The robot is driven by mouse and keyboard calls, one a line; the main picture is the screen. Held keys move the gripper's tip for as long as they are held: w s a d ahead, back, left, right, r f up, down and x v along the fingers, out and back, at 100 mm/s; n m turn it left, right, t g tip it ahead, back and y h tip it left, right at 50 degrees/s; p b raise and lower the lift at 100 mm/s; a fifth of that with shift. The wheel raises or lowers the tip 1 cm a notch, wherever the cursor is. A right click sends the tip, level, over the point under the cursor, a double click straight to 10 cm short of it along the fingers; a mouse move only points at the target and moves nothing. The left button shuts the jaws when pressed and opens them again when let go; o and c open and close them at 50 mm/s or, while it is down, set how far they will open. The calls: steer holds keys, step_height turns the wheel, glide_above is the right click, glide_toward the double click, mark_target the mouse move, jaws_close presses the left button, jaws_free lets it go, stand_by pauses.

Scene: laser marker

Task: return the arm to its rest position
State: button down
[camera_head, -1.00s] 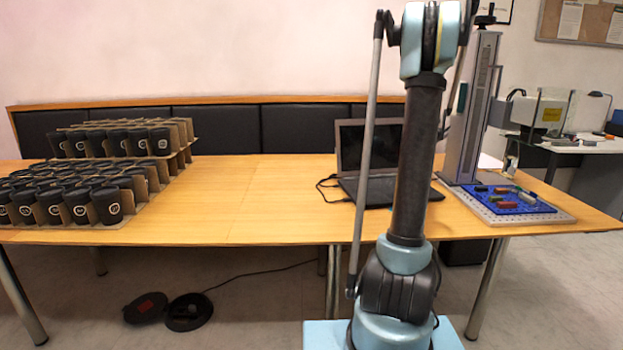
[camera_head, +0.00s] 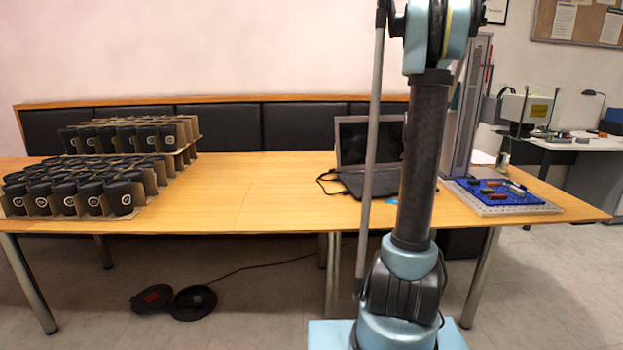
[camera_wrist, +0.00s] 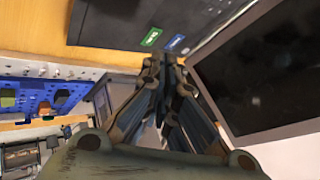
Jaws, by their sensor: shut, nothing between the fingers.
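My gripper (camera_wrist: 168,72) shows in the wrist view with its fingers together and nothing between them. It is not visible in the head view. My arm stands upright in front of the table in the head view, its upper end cut off by the top edge.
The wooden table (camera_head: 270,190) carries a laptop (camera_head: 352,142), partly behind my arm. Stacked black cups (camera_head: 120,198) stand at left. A tall column machine (camera_head: 466,120) stands near a blue board (camera_head: 510,199) with small coloured pieces, at right. The table's middle is clear.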

steer(key=s+a+n+g+y, duration=0.1)
steer(key=s+a+n, duration=0.2)
steer(key=s+a, duration=0.7)
steer(key=s+a+n+g+y, duration=0.1)
steer(key=s+a+n+g, duration=0.15)
steer(key=s+a, duration=0.7)
steer(key=s+a+f+n, duration=0.1)
steer(key=s+f, duration=0.3)
steer(key=s, duration=0.5)
steer(key=s+a+f+n+g, duration=0.1)
steer(key=s+f+n, duration=0.2)
steer(key=s, duration=0.7)
steer(key=s+a+f+n+g+y, duration=0.1)
steer(key=s+a+f+n, duration=0.1)
steer(key=s+f, duration=0.3)
steer(key=s+n, duration=0.1)
steer(key=s, duration=0.3)
steer(key=shift+s, duration=0.35)
steer(key=shift+w+f, duration=0.15)
steer(key=shift+w, duration=0.3)
